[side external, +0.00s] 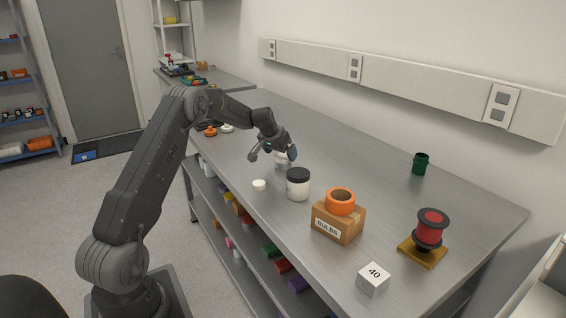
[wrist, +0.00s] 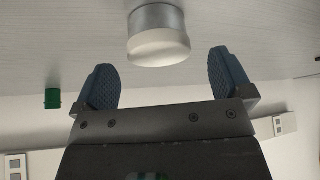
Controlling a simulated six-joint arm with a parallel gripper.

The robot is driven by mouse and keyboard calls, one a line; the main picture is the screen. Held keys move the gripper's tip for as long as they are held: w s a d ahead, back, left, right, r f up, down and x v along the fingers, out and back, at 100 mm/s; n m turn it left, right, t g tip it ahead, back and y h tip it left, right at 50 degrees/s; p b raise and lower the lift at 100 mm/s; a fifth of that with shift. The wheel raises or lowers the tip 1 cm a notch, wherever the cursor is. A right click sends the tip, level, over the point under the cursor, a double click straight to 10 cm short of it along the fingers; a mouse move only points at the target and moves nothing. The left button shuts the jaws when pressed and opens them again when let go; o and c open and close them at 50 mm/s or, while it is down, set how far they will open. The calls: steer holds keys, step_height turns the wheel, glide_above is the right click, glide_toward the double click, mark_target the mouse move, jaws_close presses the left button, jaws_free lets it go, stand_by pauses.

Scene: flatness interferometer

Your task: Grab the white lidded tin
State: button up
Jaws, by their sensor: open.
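The white lidded tin (wrist: 158,45) shows at the top centre of the wrist view, with a grey metallic body and a pale white end. My gripper (wrist: 161,70) is open there, with one blue ribbed finger to each side and a gap between the fingers and the tin. In the side view my gripper (side external: 272,154) is low over the far half of the bench, fingers spread.
A cardboard box (side external: 338,222) bears an orange ring (side external: 341,201). A green cup (side external: 420,163), a red spool (side external: 431,228) and a "40" block (side external: 373,279) stand farther right.

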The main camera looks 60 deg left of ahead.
mark_target(283, 157)
steer(key=x, duration=0.3)
steer(key=shift+f, duration=0.3)
steer(key=c, duration=1)
